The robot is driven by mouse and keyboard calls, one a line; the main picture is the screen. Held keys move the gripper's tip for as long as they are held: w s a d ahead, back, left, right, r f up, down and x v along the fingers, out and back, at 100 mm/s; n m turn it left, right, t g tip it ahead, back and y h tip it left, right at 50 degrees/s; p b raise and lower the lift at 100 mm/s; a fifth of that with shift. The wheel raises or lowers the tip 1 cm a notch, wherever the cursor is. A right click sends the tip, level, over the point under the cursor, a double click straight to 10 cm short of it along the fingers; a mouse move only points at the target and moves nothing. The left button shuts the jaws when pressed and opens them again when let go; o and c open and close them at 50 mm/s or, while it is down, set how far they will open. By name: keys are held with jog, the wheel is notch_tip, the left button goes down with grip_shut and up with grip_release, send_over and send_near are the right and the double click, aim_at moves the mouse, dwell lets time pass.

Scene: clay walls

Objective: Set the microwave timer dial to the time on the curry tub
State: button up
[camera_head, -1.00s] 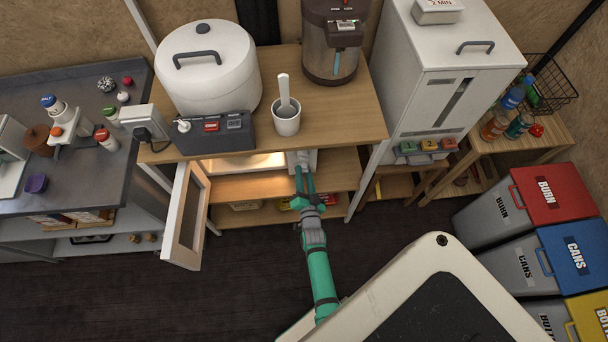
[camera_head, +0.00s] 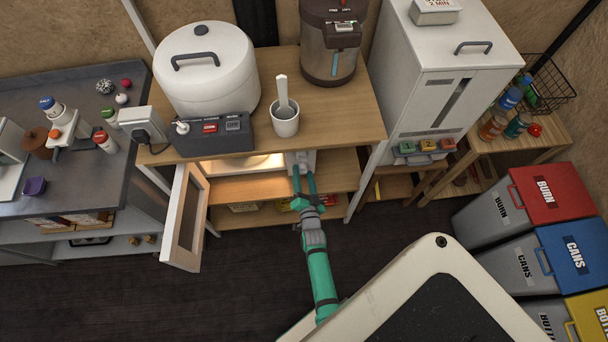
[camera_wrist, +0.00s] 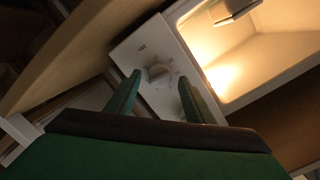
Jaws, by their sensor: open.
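The microwave sits on the shelf under the wooden counter, its door (camera_head: 186,218) swung open and its cavity (camera_head: 240,164) lit. Its pale control panel (camera_head: 302,157) is right of the cavity. In the wrist view, a round dial (camera_wrist: 158,72) is on the panel, with marks around it too small to read. A second knob lower down is partly hidden by a finger. My gripper (camera_head: 304,178) is open at the panel, its fingertips (camera_wrist: 160,80) on either side of the dial, contact unclear. A white tub (camera_head: 436,12) on the tall white cabinet reads "2 MIN"; its upper text is unclear.
The counter (camera_head: 345,110) above holds a white cooker (camera_head: 205,70), a cup (camera_head: 285,122) with a utensil, a dark switch box (camera_head: 228,134) and an urn (camera_head: 333,45). The counter edge overhangs my gripper. Dark floor is clear at lower left. Bins stand at right.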

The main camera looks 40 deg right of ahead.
jog(key=v, duration=1)
jog(key=shift+s, duration=0.4)
jog(key=shift+a+r, duration=0.15)
jog(key=s+a+r+n+y, duration=0.4)
jog(key=s+a+r+n, duration=0.3)
jog(key=a+r, duration=0.5)
jog(key=s+a+r+n+y, duration=0.4)
jog(key=s+a+r+n, duration=0.3)
jog(key=s+a+r, duration=0.5)
jog(key=shift+a+r+n+t, duration=0.4)
jog(key=shift+a+r, duration=0.25)
jog(key=shift+a, duration=0.5)
jog(key=c, duration=0.4)
jog(key=shift+a+y, duration=0.1)
jog(key=shift+y, duration=0.2)
